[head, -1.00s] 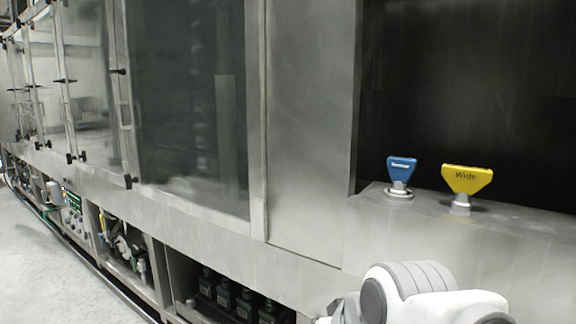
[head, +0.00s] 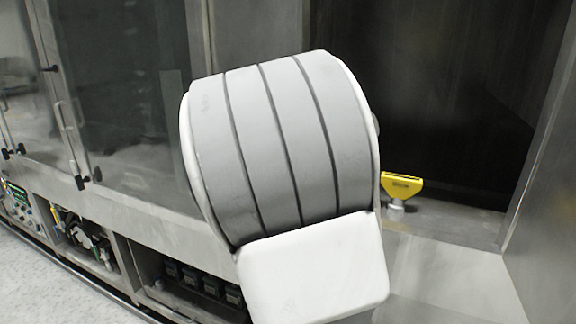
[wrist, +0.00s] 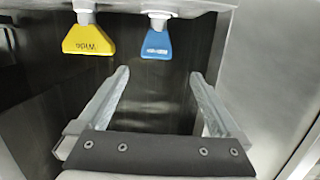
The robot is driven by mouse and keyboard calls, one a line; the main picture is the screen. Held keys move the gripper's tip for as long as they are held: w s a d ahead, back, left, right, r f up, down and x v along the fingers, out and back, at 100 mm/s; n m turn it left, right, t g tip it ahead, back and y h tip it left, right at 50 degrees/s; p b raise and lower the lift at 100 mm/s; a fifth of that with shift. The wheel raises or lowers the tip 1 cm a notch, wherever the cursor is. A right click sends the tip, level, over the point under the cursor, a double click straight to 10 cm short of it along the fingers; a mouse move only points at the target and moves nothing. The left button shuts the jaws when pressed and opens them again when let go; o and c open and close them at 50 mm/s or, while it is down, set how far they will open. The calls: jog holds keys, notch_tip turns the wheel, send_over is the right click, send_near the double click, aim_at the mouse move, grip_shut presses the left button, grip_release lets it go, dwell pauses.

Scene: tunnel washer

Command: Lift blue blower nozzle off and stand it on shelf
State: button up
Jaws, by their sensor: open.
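The blue blower nozzle (wrist: 157,42) sits on a pale round fitting at the top of the wrist view, which appears upside down. In the head view my own arm hides it. My gripper (wrist: 160,76) is open and empty. The blue nozzle lies just past the fingertips in the picture, roughly centred between them and apart from both. The yellow nozzle marked "Wide" (wrist: 90,38) is left of the blue one in the wrist view; it also shows in the head view (head: 402,186) on its fitting on the metal shelf (head: 455,217).
A dark recess (head: 440,90) opens behind the nozzles. A metal side wall (head: 545,190) bounds it at the right. The shelf right of the yellow nozzle is bare.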

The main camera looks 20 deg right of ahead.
jog(key=shift+h, duration=0.3)
jog(key=x, duration=0.8)
jog(key=b+x, duration=0.1)
jog(key=x, duration=0.3)
jog(key=shift+s+d+r, duration=0.1)
jog(key=shift+d+r, duration=0.1)
jog(key=shift+r, duration=0.05)
jog(key=shift+p+x, duration=0.45)
jog(key=shift+x, duration=2.25)
jog(key=shift+r, duration=0.2)
jog(key=c, duration=1.2)
